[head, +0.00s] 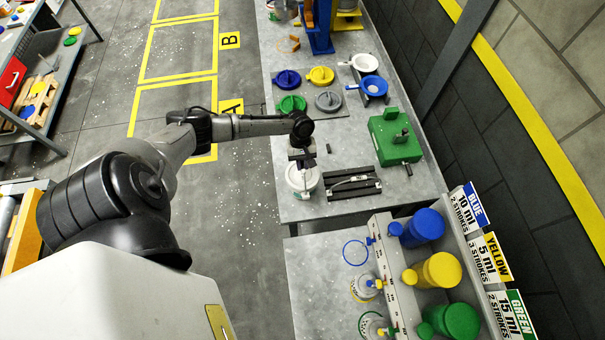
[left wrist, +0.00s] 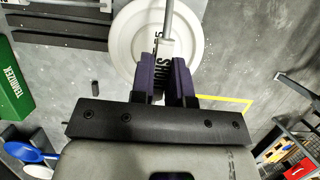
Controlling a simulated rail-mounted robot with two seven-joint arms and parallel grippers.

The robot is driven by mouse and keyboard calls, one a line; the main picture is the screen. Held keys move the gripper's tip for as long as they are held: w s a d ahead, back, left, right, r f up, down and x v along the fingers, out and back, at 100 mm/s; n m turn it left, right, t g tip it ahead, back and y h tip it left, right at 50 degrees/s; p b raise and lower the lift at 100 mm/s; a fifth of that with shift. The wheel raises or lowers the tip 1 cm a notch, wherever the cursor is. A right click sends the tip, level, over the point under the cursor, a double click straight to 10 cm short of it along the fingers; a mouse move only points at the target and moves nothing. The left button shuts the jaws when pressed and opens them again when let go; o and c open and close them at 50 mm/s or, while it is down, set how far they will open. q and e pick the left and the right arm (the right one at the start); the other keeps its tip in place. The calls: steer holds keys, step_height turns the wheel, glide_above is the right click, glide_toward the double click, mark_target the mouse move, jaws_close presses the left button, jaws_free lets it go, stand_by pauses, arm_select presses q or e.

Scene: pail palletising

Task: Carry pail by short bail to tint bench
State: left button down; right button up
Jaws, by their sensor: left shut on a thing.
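A white lidded pail (head: 304,180) is at the left edge of the grey bench (head: 405,190) in the head view. My left gripper (head: 301,155) is above the pail, pointing down. In the left wrist view the round white lid (left wrist: 191,42) has dark lettering partly hidden by the fingers. The purple fingers of my left gripper (left wrist: 167,75) are shut on the pail's bail, whose light grip shows between them. I cannot tell whether the pail rests on the bench or hangs just above it. My right gripper is not in view.
A black slatted rack (head: 353,184) is just right of the pail. A green box-shaped machine (head: 393,137) stands beyond it, with coloured lids behind. A dispenser rack with a blue (head: 423,226), a yellow (head: 438,270) and a green canister (head: 455,321) is nearer.

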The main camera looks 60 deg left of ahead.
arm_select(q)
steer(key=shift+r, duration=0.25)
